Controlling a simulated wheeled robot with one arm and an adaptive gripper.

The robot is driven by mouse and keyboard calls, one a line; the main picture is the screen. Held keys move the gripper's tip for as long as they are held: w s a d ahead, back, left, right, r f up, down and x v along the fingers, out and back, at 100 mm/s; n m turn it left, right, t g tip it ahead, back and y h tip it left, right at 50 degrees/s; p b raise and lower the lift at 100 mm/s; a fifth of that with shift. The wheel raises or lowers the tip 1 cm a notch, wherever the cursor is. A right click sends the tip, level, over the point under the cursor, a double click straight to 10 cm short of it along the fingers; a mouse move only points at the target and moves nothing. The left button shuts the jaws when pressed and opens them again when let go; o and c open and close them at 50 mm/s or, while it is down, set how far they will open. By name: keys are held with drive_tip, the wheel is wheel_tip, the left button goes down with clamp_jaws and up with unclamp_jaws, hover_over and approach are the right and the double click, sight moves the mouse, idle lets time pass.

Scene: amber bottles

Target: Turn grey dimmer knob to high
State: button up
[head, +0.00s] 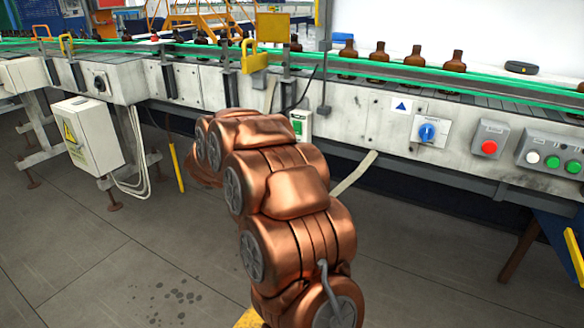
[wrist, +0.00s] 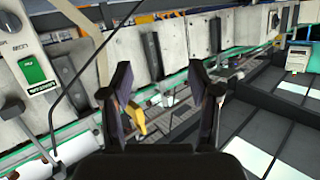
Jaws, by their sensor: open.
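A dark grey round knob (wrist: 10,22) shows at the top left corner of the wrist view, partly cut off, on a light plate with small lettering too blurred to read. It looks like the grey dimmer knob; its setting cannot be told. In the head view I cannot make it out; my arm covers part of the conveyor's front. My gripper (wrist: 160,70) is open and empty, its two dark fingers apart, to the right of the knob and not touching it. In the head view the gripper is hidden behind my copper arm.
A green-and-white switch box (wrist: 38,76) is just below the knob plate; a dark cable hangs beside it. In the head view, a blue knob (head: 427,132), a red button (head: 489,147) and a black knob (head: 100,83) sit on the conveyor front. Brown bottles (head: 416,57) stand on the belt.

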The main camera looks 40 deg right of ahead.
drive_tip(key=s+d+f+m+g+h+b, duration=0.2)
drive_tip(key=s+d+f+h, duration=0.15)
drive_tip(key=d, duration=0.35)
drive_tip(key=s+d+f+m+g+h+b, duration=0.2)
drive_tip(key=d+f+g+h, duration=0.15)
drive_tip(key=d, duration=0.25)
drive_tip(key=s+d+f+m+g+h+b, duration=0.2)
drive_tip(key=d+f+b, duration=0.15)
drive_tip(key=d, duration=0.35)
drive_tip(key=x, duration=0.7)
drive_tip(key=shift+f, duration=0.15)
drive_tip(key=shift+d, duration=0.15)
drive_tip(key=c, duration=1.1)
